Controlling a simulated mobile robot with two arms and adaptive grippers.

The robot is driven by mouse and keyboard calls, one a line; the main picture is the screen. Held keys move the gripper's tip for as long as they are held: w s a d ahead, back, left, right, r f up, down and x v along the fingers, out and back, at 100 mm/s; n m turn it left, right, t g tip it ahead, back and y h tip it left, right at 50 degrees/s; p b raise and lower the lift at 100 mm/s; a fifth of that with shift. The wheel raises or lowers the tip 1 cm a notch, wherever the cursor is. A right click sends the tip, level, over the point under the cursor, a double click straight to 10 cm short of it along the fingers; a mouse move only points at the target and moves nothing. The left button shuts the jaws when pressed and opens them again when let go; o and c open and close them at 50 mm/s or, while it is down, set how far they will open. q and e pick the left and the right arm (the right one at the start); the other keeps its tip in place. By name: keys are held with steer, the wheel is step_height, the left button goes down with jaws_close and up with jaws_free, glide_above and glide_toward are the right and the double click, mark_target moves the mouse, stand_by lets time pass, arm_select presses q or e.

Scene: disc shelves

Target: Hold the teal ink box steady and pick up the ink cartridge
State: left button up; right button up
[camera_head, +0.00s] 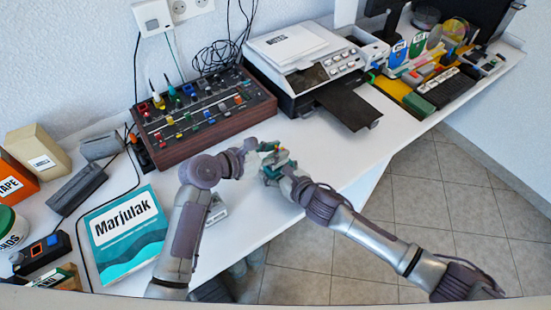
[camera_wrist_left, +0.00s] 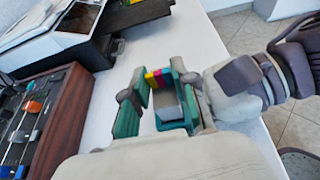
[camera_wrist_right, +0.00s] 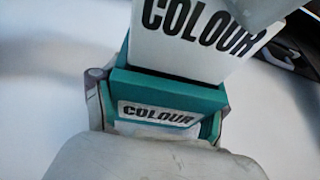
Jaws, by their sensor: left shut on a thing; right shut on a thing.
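My right gripper (camera_head: 274,174) is shut on the teal ink box (camera_wrist_right: 165,100), which bears a white COLOUR label in the right wrist view. The white ink cartridge (camera_wrist_right: 185,40), also marked COLOUR, stands tilted above the box's rim. Whether its lower end is still inside the box I cannot tell. My left gripper (camera_head: 258,152) is shut on the cartridge, whose yellow, magenta and cyan stripes (camera_wrist_left: 160,76) show between the fingers in the left wrist view. In the head view both grippers meet closely and largely hide box and cartridge.
A mixer panel (camera_head: 205,115) with knobs and cables stands behind the grippers. A printer (camera_head: 310,62) with its tray out is behind right. A Marjulak box (camera_head: 125,238) lies at left.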

arm_select(q)
step_height(320, 180, up, 6)
steer(key=shift+r, duration=0.1)
arm_select(e)
steer(key=shift+f, duration=0.2)
steer(key=o, duration=1.2)
steer(key=shift+r, duration=0.1)
steer(key=v, duration=1.2)
